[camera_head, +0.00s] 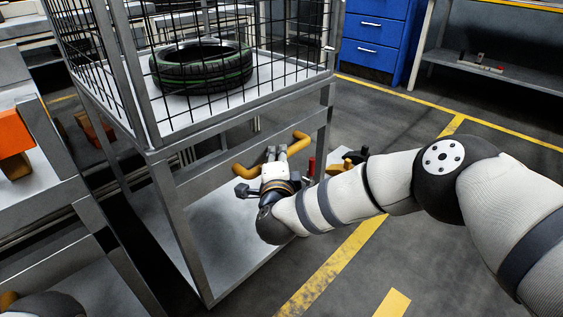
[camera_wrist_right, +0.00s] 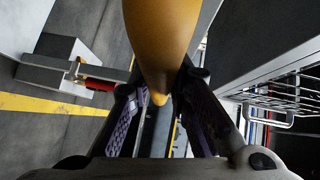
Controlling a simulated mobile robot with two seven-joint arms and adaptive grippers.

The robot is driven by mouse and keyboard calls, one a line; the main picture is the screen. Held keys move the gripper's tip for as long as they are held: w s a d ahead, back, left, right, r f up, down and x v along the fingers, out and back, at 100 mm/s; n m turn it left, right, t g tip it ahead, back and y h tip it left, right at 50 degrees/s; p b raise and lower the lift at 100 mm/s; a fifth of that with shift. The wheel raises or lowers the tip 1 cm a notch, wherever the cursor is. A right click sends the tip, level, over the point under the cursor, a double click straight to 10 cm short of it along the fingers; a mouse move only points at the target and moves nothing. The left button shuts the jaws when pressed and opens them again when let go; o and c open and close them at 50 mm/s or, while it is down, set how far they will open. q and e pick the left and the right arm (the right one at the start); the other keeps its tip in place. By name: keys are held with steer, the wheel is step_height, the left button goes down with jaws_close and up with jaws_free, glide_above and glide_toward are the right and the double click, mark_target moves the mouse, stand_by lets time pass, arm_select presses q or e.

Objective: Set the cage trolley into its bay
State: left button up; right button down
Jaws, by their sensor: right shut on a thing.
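The cage trolley (camera_head: 179,230) stands upright at the left of centre in the head view, with a grey frame, black wire mesh and pale decks. A dark tyre (camera_head: 200,80) with green lines lies flat inside the cage. A yellow-orange handle (camera_head: 244,172) sticks out from the trolley's near side. My right gripper (camera_head: 276,156) is shut on this handle. In the right wrist view the handle (camera_wrist_right: 162,40) runs between the two fingers. My left gripper does not show. I cannot tell which marked floor area is the bay.
Yellow floor lines (camera_head: 345,262) run beside and behind the trolley. A grey bench with an orange block (camera_head: 14,133) stands close on the left. A blue drawer cabinet (camera_head: 370,38) and a grey shelf (camera_head: 487,68) stand at the back. Open floor lies to the right.

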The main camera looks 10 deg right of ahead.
steer(key=shift+a+r, duration=0.1)
steer(key=shift+r, duration=0.05)
steer(key=c, duration=1.8)
jaws_free()
steer(key=o, duration=0.3)
steer(key=shift+w+a, duration=0.1)
steer(key=shift+w, duration=0.05)
steer(key=s, duration=0.4)
steer(key=s+a+r, duration=0.1)
steer(key=s, duration=0.7)
steer(key=shift+a+r, duration=0.2)
steer(key=shift+r, duration=0.05)
